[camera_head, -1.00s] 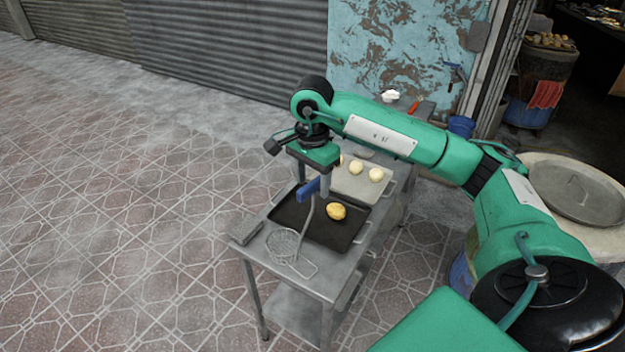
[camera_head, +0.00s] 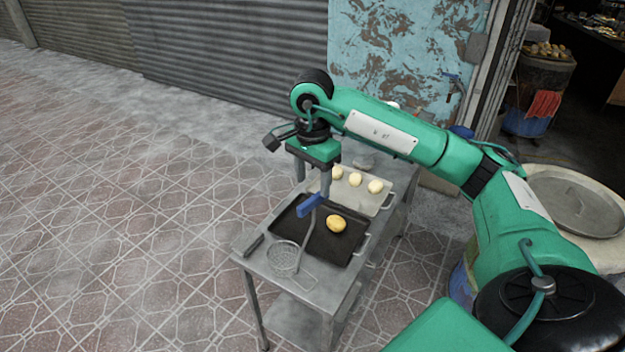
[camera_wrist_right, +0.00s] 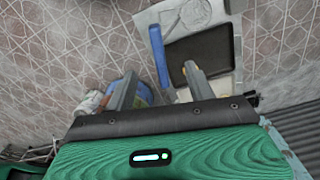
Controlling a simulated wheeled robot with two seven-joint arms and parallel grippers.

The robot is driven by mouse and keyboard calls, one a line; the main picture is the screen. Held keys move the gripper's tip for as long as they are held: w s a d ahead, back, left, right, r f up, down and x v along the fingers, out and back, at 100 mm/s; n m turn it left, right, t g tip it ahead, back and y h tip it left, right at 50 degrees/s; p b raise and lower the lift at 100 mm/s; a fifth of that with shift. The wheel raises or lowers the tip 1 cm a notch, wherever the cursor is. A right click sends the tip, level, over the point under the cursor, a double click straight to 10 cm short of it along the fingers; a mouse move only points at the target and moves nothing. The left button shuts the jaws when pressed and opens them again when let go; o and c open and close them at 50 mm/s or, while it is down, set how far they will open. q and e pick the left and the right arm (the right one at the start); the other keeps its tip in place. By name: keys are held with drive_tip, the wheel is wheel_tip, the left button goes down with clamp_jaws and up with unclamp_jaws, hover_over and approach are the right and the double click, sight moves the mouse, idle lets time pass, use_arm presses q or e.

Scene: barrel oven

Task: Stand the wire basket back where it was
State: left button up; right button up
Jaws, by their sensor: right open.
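The wire basket (camera_head: 284,258) is at the front left end of the metal table (camera_head: 322,284), its round mesh apparently resting on the top. Its thin handle rises to a blue grip (camera_head: 309,205) beside the dark tray. My right gripper (camera_head: 312,187) points down just above the blue grip, with its fingers apart. In the right wrist view the blue grip (camera_wrist_right: 160,55) shows between the two open fingers (camera_wrist_right: 160,72), without being clamped. My left gripper is not in view.
A dark flat bar (camera_head: 253,244) lies at the table's left edge. The tiled floor on the left is clear.

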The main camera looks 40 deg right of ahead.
drive_tip(key=shift+r+p, duration=0.7)
drive_tip(key=shift+r, duration=0.95)
